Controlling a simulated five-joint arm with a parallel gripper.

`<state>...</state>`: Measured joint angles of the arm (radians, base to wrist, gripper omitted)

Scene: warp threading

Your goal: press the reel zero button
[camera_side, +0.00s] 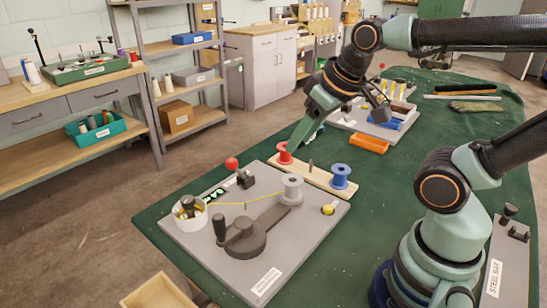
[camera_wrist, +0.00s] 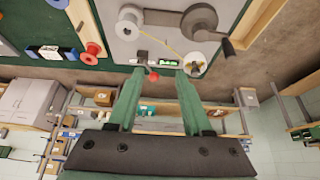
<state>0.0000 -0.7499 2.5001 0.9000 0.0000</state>
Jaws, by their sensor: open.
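The grey reel board (camera_side: 267,275) lies on the green-topped table. It carries a black crank winder (camera_side: 240,240), a grey spool (camera_side: 292,188) with a yellow thread, and a small green-lit display (camera_side: 213,195). A round yellow button-like piece (camera_side: 328,209) sits near its right edge; I cannot read any label saying which part is the zero button. My gripper (camera_side: 291,148) is above the table by the red spool, apart from the yellow piece. In the wrist view my gripper (camera_wrist: 160,73) has its fingers spread, with the display (camera_wrist: 168,63) between them in the picture.
An orange tray (camera_side: 369,144) lies farther back.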

